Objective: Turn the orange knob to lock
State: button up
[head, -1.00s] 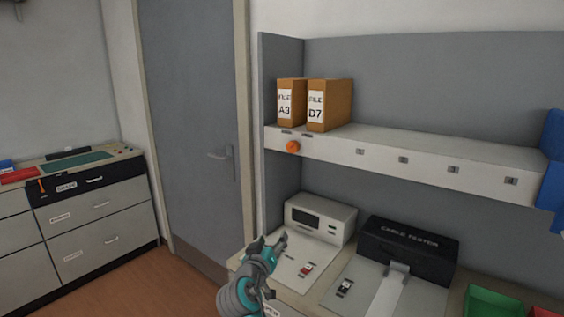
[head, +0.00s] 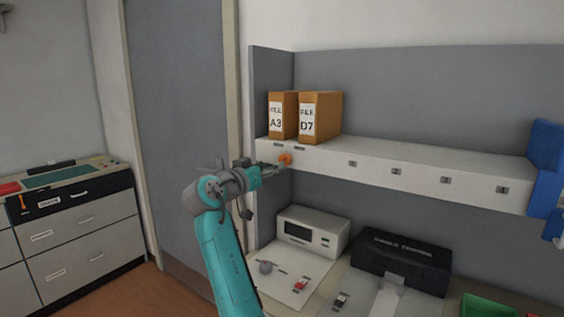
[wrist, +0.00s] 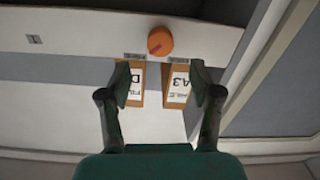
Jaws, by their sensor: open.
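The orange knob (head: 286,159) sits on the white front edge of the shelf, below the two file boxes. In the wrist view the round orange knob (wrist: 160,41) shows a darker mark on its face, beyond the fingertips and roughly centred between them. My gripper (head: 272,169) is close to the knob in the head view, just left of it. In the wrist view my gripper (wrist: 160,84) has its two fingers wide apart with nothing between them. I cannot tell from the head view whether a finger touches the knob.
File boxes A3 (head: 282,116) and D7 (head: 320,117) stand on the shelf (head: 430,179) above the knob. Below are a white device (head: 312,232) and a black cable tester (head: 402,260) on the bench. A blue object (head: 546,170) is at the right. A grey door (head: 182,130) is at left.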

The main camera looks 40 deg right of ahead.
aim_at(283, 160)
jog(key=x, duration=0.7)
jog(key=shift+d, duration=0.25)
jog(key=c, duration=1.1)
jog(key=shift+c, duration=0.2)
